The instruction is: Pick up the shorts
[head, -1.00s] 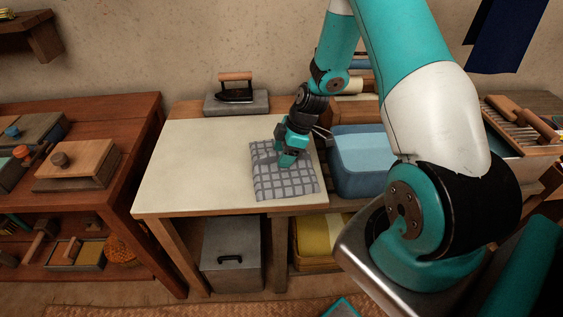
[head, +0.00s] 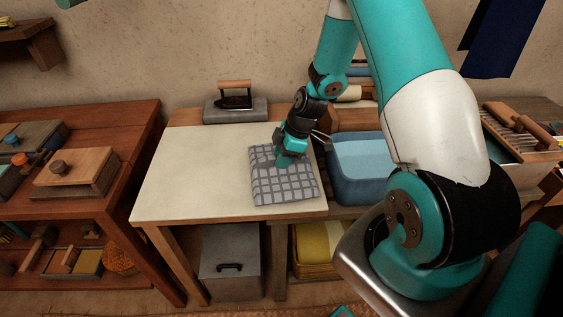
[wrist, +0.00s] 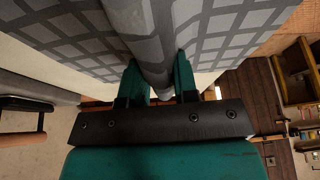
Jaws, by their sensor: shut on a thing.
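The shorts look like a grey cloth with a darker check pattern (head: 284,186), folded into a flat rectangle at the right end of the pale tabletop (head: 195,180). My gripper (head: 284,163) points down at the cloth's far part. In the wrist view, my gripper (wrist: 160,88) is shut on a raised fold of the shorts (wrist: 155,45), with a finger on each side. The checked cloth spreads out to both sides of the fold. Whether the cloth is clear of the tabletop cannot be told.
A blue bin (head: 362,185) stands just right of the table. An iron (head: 236,97) rests on a grey block at the table's back edge. A wooden bench with lidded boxes (head: 75,170) is at the left. The tabletop left of the cloth is clear.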

